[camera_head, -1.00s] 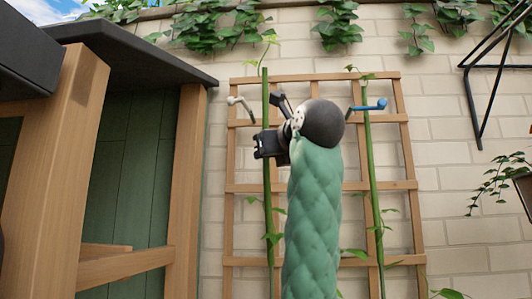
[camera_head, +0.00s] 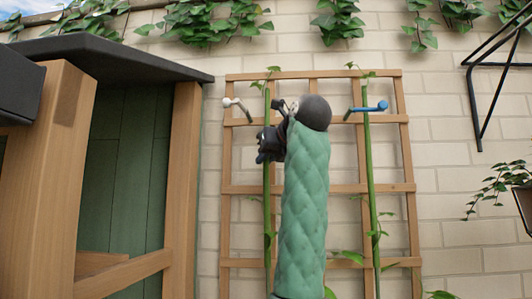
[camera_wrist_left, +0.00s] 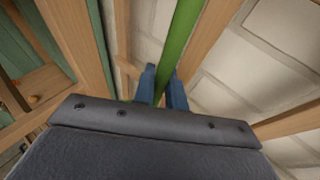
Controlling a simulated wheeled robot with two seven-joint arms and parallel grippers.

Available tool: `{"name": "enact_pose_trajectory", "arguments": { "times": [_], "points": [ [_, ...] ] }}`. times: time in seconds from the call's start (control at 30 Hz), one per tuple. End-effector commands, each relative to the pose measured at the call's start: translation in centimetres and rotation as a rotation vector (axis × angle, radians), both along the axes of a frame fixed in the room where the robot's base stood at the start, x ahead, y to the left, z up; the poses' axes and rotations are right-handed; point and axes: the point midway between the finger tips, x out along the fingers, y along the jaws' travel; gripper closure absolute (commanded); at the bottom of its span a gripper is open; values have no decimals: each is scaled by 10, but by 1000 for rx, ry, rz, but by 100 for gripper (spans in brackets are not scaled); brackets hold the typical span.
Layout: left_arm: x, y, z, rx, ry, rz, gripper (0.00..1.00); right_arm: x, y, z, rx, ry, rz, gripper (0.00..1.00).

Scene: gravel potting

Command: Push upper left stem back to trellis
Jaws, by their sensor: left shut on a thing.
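The left green stem (camera_head: 267,205) stands nearly upright in front of the left part of the wooden trellis (camera_head: 229,160), its leafy top at the top rail. My left gripper (camera_head: 268,146) is at the upper part of this stem, partly hidden by its dark wrist and green sleeve. In the left wrist view, its blue fingers (camera_wrist_left: 162,88) are closed around the green stem (camera_wrist_left: 181,35). A white-tipped clip (camera_head: 235,104) sticks out left of the stem, open to view. I cannot tell whether the stem touches the trellis. My right gripper is not in view.
A wooden shed post (camera_head: 183,170) and dark roof (camera_head: 120,58) stand at the left. A black wall bracket (camera_head: 476,95) and hanging plant are at the right.

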Motion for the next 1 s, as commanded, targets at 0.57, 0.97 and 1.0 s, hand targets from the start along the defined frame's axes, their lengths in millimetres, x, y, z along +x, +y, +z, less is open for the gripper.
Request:
{"name": "enact_pose_trajectory", "arguments": {
  "times": [0.57,0.97,1.0],
  "points": [
    [1,0,0,1,1,0,66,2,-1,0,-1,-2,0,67],
    [-8,-5,2,0,-1,-1,66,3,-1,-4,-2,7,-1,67],
    [-11,-8,3,1,-2,-1,66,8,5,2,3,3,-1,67]
  ]
}}
